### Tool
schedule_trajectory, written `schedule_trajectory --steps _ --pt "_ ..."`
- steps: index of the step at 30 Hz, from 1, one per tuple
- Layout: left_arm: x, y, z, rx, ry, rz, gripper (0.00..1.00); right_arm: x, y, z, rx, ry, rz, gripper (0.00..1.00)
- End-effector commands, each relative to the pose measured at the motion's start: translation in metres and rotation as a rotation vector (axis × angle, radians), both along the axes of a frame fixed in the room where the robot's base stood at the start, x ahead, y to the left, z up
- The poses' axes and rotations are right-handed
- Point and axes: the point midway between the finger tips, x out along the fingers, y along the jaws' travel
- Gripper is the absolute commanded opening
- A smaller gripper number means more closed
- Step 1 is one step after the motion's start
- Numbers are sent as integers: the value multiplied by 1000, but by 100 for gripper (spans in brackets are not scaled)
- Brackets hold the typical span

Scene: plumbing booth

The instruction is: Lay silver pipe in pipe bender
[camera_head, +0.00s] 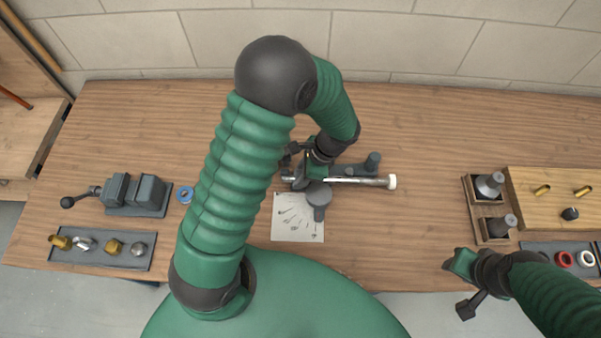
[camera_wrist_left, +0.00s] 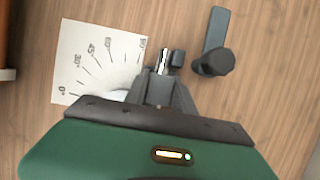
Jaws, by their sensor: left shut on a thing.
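The silver pipe (camera_head: 350,180) lies roughly level across the pipe bender, its white end (camera_head: 391,181) pointing right. The dark grey bender shows as a round former (camera_head: 318,194) and a bar with a knob (camera_head: 371,163). My left gripper (camera_head: 303,172) is over the pipe's left part and shut on it; my own arm partly hides the grip. In the left wrist view, the gripper (camera_wrist_left: 164,78) has a short bright piece of pipe (camera_wrist_left: 163,58) at its jaws. I cannot tell whether the pipe is seated. My right gripper (camera_head: 459,264) hangs at the table's front edge, away from the bender.
An angle sheet (camera_head: 297,230) lies in front of the bender. A vise (camera_head: 137,192) and a fittings tray (camera_head: 100,248) are at left. A wooden caddy (camera_head: 476,212) and a board (camera_head: 550,204) are at right. The back of the table is clear.

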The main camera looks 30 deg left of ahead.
Motion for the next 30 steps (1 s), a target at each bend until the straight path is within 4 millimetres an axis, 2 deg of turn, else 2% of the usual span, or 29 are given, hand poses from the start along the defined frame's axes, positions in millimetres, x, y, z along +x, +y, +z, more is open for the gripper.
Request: schedule_trajectory --steps 8,9,12,15,21,22,30 --pt "0 0 -2 0 -1 0 0 0 0 -1 0 0 0 36" --pt "0 0 -2 0 -1 0 32 0 0 -1 0 0 0 36" --pt "0 0 -2 0 0 0 45 0 0 -1 0 0 0 36" --pt "0 0 -2 0 0 0 56 0 0 -1 0 0 0 36" --pt "0 0 -2 0 0 0 56 0 0 -1 0 0 0 36" --pt "0 0 -2 0 0 0 59 0 0 -1 0 0 0 36" --pt "0 0 -2 0 0 0 92 0 0 -1 0 0 0 36"
